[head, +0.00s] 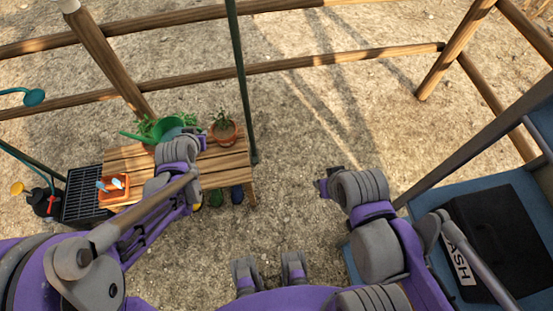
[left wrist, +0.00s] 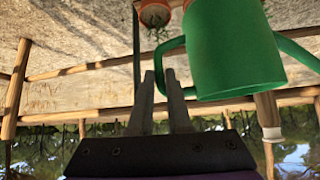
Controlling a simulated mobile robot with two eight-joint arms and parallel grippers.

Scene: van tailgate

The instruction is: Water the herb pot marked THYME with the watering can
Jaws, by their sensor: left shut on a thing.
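The green watering can (head: 171,124) is over the wooden bench (head: 237,163) in the head view, its spout toward the left. My left gripper (head: 192,136) is at the can's right side. In the left wrist view my left gripper (left wrist: 160,76) is shut on the handle of the can (left wrist: 232,55). A terracotta pot with a leafy plant (head: 223,131) stands right of the can. More green foliage (head: 148,126) shows behind the can, its pot mostly hidden. No THYME marking is readable. My right gripper (head: 325,183) is away from the bench, its fingers unclear.
An orange tray (head: 114,187) with small tools sits at the bench's left end, beside a black grate (head: 82,193). A thin dark post (head: 243,90) rises behind the bench's right end. A dark case (head: 505,235) is at far right. Bare ground lies between.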

